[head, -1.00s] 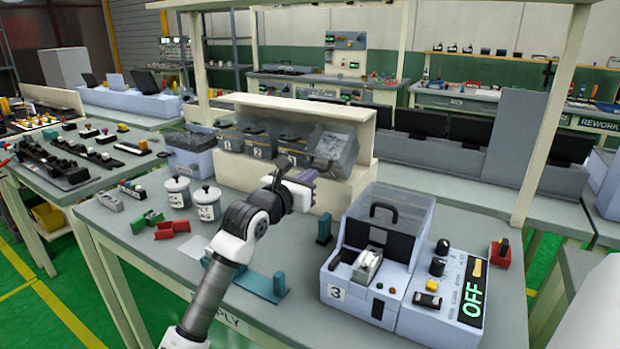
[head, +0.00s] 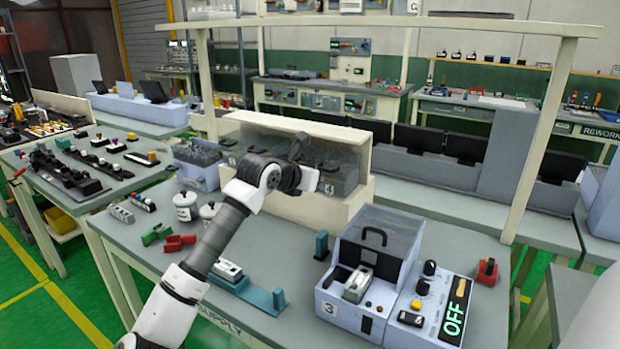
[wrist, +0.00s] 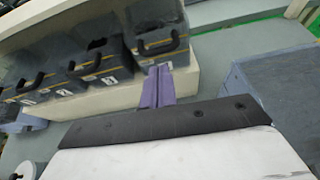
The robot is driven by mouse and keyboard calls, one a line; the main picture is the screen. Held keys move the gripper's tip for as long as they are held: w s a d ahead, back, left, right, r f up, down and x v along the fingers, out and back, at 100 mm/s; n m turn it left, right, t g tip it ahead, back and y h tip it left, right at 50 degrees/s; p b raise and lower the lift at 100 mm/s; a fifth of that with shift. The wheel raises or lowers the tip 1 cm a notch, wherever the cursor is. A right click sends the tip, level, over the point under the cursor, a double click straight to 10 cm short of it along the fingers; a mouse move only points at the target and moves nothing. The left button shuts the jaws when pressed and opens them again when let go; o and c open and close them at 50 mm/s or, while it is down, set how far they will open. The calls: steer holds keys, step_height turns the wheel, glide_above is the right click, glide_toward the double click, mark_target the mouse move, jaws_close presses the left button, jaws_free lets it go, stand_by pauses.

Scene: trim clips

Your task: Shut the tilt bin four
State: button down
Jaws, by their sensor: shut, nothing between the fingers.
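Tilt bin four (head: 342,178) is the rightmost bin in the cream rack, a dark bin with a clear upper part. In the wrist view, the rightmost bin (wrist: 157,47) shows its dark handle and pale label. Its front looks about upright and roughly in line with its neighbours; a small remaining tilt cannot be judged. My gripper (head: 308,180) is in front of the rack and covers part of the bins in the head view. Its purple fingers (wrist: 158,86) are shut and empty, pointing at the rack just below the rightmost bin. Whether they touch it is unclear.
The cream rack (head: 300,207) holds the other bins to the left. White lidded pots (head: 186,206), red and green clips and a teal fixture (head: 262,298) lie on the grey bench. A blue-grey machine marked 3 (head: 345,310) stands at right. Bench between is clear.

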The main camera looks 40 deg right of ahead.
steer(key=shift+w+d+r, duration=0.2)
steer(key=shift+d+r, duration=0.05)
steer(key=shift+d, duration=0.2)
steer(key=shift+w+d+r, duration=0.15)
steer(key=shift+d+r, duration=0.1)
steer(key=shift+d, duration=0.15)
steer(key=shift+b, duration=0.3)
